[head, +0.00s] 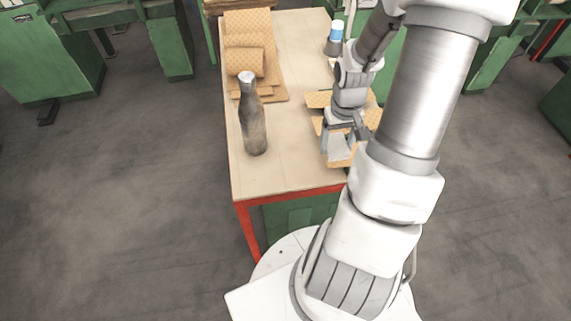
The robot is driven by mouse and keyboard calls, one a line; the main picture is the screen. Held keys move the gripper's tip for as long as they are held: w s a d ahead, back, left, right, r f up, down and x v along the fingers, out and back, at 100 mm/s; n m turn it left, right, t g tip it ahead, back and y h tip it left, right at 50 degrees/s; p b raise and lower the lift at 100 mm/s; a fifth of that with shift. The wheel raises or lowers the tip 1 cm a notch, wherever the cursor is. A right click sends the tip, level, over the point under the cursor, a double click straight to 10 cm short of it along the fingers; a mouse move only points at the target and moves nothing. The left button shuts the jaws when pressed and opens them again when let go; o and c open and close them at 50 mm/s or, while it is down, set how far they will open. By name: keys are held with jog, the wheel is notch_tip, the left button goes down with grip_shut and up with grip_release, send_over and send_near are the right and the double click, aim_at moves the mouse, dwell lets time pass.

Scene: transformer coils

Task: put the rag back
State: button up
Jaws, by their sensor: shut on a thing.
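My gripper (339,139) is over the right front part of the workbench, pointing down. It is shut on a small pale grey piece (340,151) between its fingers, which looks like the rag. The piece is partly covered by the fingers, so its full shape is hidden. Tan patterned sheets (317,99) lie around and behind the gripper. I cannot tell whether the rag touches them or hangs just above.
A dark bottle (253,124) with a pale cap stands upright left of my gripper. A tan patterned roll (245,62) and sheets lie at the back left. A blue-and-white container (336,32) stands at the back right. The bench's (280,165) front left is bare.

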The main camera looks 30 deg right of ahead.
jog(key=shift+s+a+r, duration=0.1)
jog(key=shift+s+a, duration=0.1)
jog(key=shift+s, duration=0.3)
jog(key=shift+a, duration=0.2)
jog(key=b, duration=0.3)
send_over(291, 171)
notch_tip(291, 171, down, 7)
jog(key=shift+f, duration=2)
jog(key=shift+f+b, duration=0.15)
jog(key=shift+b, duration=0.2)
jog(key=o, duration=1.2)
jog(key=shift+o, duration=0.2)
